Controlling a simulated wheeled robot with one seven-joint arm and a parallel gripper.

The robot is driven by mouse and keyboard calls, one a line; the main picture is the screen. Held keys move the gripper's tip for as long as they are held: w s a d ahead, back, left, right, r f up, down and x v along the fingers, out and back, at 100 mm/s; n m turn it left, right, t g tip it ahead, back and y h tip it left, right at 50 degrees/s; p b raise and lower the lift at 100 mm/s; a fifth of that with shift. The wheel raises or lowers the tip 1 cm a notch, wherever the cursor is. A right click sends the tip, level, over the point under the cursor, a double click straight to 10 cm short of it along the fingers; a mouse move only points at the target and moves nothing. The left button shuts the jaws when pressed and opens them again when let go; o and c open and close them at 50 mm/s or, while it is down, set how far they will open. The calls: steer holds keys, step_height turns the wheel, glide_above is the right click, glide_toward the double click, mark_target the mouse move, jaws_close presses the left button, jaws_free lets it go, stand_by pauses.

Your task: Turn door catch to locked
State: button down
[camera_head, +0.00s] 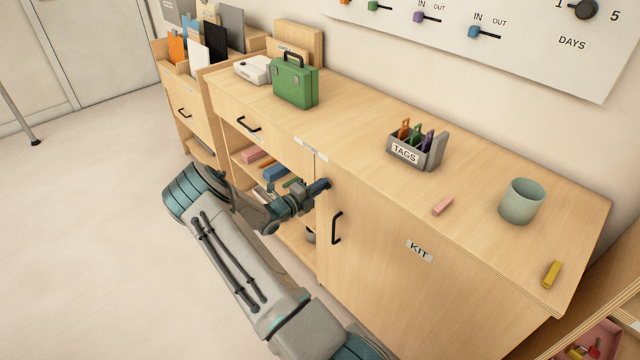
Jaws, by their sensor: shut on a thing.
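The wooden cabinet door (375,245) marked KIT is closed, with a black vertical handle (336,228) near its left edge. My gripper (321,187) is at the door's upper left edge, just above and left of that handle, reached from the left. It is shut on the door catch, which is mostly hidden behind the fingers. Which way the catch is turned cannot be made out. A small pale label (308,153), too small to read, is on the cabinet's front edge just above the gripper.
Open shelves (270,172) with colored items lie left of the door, behind my arm. On the counter stand a green case (295,87), a TAGS holder (405,153), a pink block (443,205), a grey-green cup (521,201) and a yellow block (551,274). Floor at left is clear.

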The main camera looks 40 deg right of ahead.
steer(key=shift+n, duration=0.6)
steer(key=c, duration=1.5)
jaws_free()
steer(key=a, duration=0.9)
steer(key=s+a, duration=0.1)
steer(key=a, duration=0.3)
steer(key=shift+a+b, duration=0.35)
steer(key=shift+a, duration=0.05)
